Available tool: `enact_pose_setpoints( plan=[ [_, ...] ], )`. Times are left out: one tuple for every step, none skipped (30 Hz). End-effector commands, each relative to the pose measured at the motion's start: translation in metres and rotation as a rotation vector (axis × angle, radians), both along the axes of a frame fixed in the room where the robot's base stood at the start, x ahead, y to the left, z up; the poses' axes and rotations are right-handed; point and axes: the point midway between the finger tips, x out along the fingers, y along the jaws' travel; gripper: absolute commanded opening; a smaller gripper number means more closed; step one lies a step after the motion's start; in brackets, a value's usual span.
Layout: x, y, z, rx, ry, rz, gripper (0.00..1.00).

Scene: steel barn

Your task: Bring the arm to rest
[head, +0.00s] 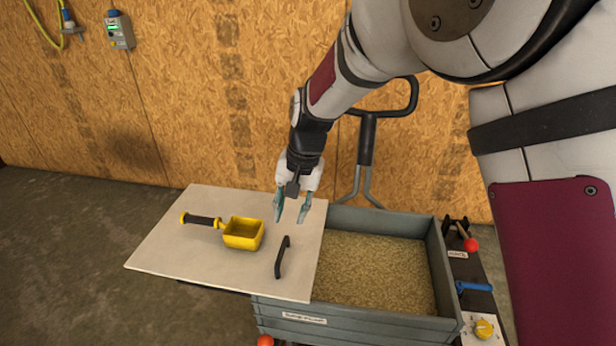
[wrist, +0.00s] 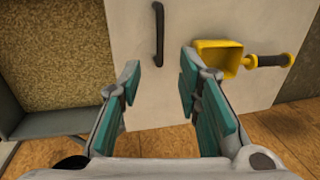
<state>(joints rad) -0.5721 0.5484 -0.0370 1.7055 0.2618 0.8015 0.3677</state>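My arm reaches down from the upper right in the head view. My gripper (head: 291,208) is above the right part of a pale lid board (head: 190,262). Its teal fingers are apart with nothing between them; in the wrist view the gripper (wrist: 160,90) also shows open and empty. A black bar handle (head: 282,257) is fixed on the board below the gripper, and shows ahead of the fingers in the wrist view (wrist: 159,34).
A yellow scoop (head: 243,233) with a black grip lies on the board. A grey bin (head: 440,268) of grain (head: 370,270) is half uncovered right of the board. A control strip with a red knob (head: 471,245), blue lever (head: 474,287) and yellow dial (head: 484,328) lines its right side. A wooden wall stands behind.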

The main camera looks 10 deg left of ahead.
Motion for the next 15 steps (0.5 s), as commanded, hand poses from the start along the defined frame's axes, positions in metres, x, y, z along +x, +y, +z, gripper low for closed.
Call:
enact_pose_setpoints(
  plan=[
    [0.0, 0.0, 0.0, 0.0, 0.0, 0.0, 0.31],
    [0.0, -0.001, 0.001, 0.0, -0.001, 0.0, 0.31],
    [-0.001, -0.004, 0.004, 0.0, -0.002, 0.0, 0.31],
    [-0.001, -0.008, 0.008, 0.0, -0.004, -0.002, 0.31],
    [-0.002, -0.012, 0.013, 0.0, -0.007, -0.002, 0.31],
    [-0.004, -0.02, 0.021, 0.0, -0.011, -0.002, 0.31],
    [-0.006, -0.028, 0.029, 0.0, -0.014, -0.003, 0.31],
    [-0.009, -0.037, 0.038, -0.001, -0.018, -0.003, 0.31],
    [-0.013, -0.05, 0.05, -0.002, -0.024, -0.002, 0.31],
    [-0.018, -0.061, 0.06, -0.003, -0.028, -0.003, 0.31],
    [-0.023, -0.072, 0.069, -0.005, -0.032, -0.001, 0.31],
    [-0.03, -0.087, 0.081, -0.009, -0.039, -0.001, 0.31],
    [-0.037, -0.098, 0.089, -0.011, -0.041, 0.0, 0.31],
    [-0.043, -0.109, 0.098, -0.014, -0.046, 0.0, 0.31],
    [-0.052, -0.123, 0.108, -0.018, -0.053, 0.003, 0.31]
  ],
)
